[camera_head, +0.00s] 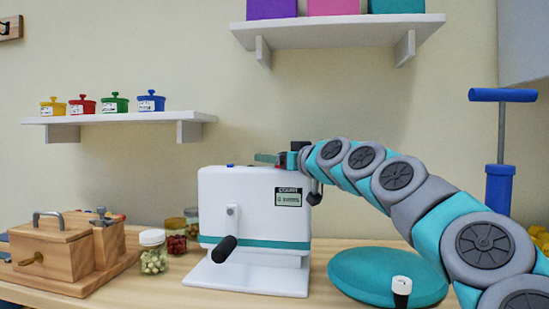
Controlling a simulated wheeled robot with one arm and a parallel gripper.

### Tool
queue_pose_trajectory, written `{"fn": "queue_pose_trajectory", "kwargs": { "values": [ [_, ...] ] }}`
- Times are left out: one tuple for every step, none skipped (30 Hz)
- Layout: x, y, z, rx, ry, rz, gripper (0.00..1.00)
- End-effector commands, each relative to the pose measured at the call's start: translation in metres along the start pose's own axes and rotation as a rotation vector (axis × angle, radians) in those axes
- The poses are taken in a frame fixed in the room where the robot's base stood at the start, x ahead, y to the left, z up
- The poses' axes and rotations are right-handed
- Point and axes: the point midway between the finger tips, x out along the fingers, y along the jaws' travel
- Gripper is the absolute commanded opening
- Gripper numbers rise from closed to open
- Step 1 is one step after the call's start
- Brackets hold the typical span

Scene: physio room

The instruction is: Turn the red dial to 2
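A white machine (255,205) with a teal stripe stands on the wooden table. It has a crank with a black handle (226,248) on its front and a small dark label or display (288,197) at the upper right. I see no red dial; it may be hidden. My arm reaches in from the right, and my gripper (272,158) is at the top right of the machine, just above its top edge. The gripper is small and partly hidden, so I cannot tell whether its fingers are open or shut, or whether they touch anything.
A wooden box (50,250) and a lidded jar (152,252) stand left of the machine. A teal round cushion (375,272) lies to its right, with a white-topped black object (401,287) in front. A blue pump (500,185) stands far right. Shelves (340,32) hang above.

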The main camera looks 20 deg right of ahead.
Motion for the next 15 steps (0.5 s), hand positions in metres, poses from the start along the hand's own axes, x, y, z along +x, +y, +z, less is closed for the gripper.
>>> {"fn": "queue_pose_trajectory", "kwargs": {
  "values": [
    [-0.0002, 0.0001, 0.0000, 0.000, 0.000, 0.000, 0.71],
    [-0.0002, 0.0001, 0.0000, 0.000, 0.000, 0.000, 0.71],
    [-0.0002, 0.0001, 0.0000, 0.000, 0.000, 0.000, 0.70],
    [-0.0003, 0.0002, -0.0001, 0.000, 0.000, 0.000, 0.67],
    [-0.0003, 0.0002, -0.0001, 0.000, 0.000, 0.000, 0.63],
    [-0.0004, 0.0002, -0.0001, 0.000, 0.000, 0.000, 0.59],
    [-0.0004, 0.0001, -0.0001, 0.000, 0.000, 0.000, 0.55],
    [-0.0004, 0.0002, -0.0001, 0.000, 0.000, 0.000, 0.52],
    [-0.0004, 0.0002, -0.0001, 0.000, 0.000, 0.000, 0.47],
    [-0.0004, 0.0002, -0.0001, 0.000, 0.000, 0.000, 0.44],
    [-0.0005, 0.0003, -0.0001, 0.000, 0.000, 0.000, 0.41],
    [-0.0004, 0.0002, -0.0001, 0.000, 0.000, 0.000, 0.36],
    [-0.0004, 0.0002, -0.0001, 0.000, 0.000, 0.000, 0.33],
    [-0.0005, 0.0003, -0.0002, 0.001, 0.000, 0.000, 0.29],
    [-0.0005, 0.0003, -0.0002, 0.001, 0.000, 0.000, 0.25]
  ]
}}
